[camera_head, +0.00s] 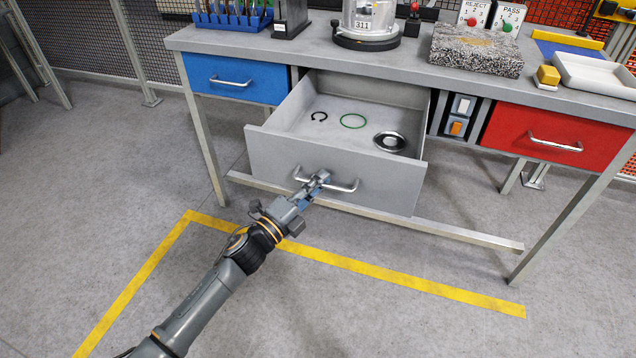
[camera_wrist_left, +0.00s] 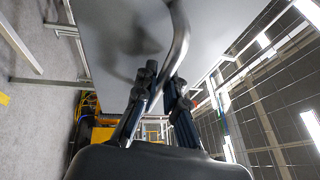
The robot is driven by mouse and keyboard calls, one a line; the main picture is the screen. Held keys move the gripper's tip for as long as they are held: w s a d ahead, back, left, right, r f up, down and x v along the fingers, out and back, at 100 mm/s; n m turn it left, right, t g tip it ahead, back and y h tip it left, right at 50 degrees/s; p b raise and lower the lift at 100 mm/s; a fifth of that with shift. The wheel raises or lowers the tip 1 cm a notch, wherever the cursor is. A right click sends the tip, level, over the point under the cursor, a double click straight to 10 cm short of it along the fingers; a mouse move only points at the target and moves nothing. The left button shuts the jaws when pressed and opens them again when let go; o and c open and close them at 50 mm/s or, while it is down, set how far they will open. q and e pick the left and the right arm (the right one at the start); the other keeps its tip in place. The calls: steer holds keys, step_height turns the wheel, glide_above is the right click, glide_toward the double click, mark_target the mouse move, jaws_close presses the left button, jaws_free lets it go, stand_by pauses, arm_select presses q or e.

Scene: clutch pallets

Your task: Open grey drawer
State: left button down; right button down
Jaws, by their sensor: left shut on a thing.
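The grey drawer (camera_head: 278,156) is pulled well out from the middle of the workbench in the head view. Its front also fills the upper middle of the left wrist view (camera_wrist_left: 120,30). A metal bar handle (camera_head: 345,187) is fixed across the drawer front. My left gripper (camera_head: 318,180) is shut on this handle near its middle. In the left wrist view the handle (camera_wrist_left: 178,40) passes between the two fingers (camera_wrist_left: 160,92). Inside the drawer lie a black snap ring (camera_head: 319,116), a green ring (camera_head: 353,121) and a round metal part (camera_head: 389,141). My right gripper is not seen.
A blue drawer (camera_head: 235,78) on the left and a red drawer (camera_head: 556,138) on the right are closed. The benchtop (camera_head: 405,56) holds a stone block (camera_head: 476,49), a white tray (camera_head: 597,75) and other items. Yellow tape (camera_head: 400,281) marks the open floor before the bench.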

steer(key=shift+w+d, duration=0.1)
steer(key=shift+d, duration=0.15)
arm_select(q)
steer(key=c, duration=1.4)
jaws_free()
steer(key=shift+s+a+f, duration=0.1)
steer(key=shift+a, duration=0.05)
steer(key=v, duration=1.1)
steer(key=shift+s+a, duration=0.15)
steer(key=shift+s, duration=0.15)
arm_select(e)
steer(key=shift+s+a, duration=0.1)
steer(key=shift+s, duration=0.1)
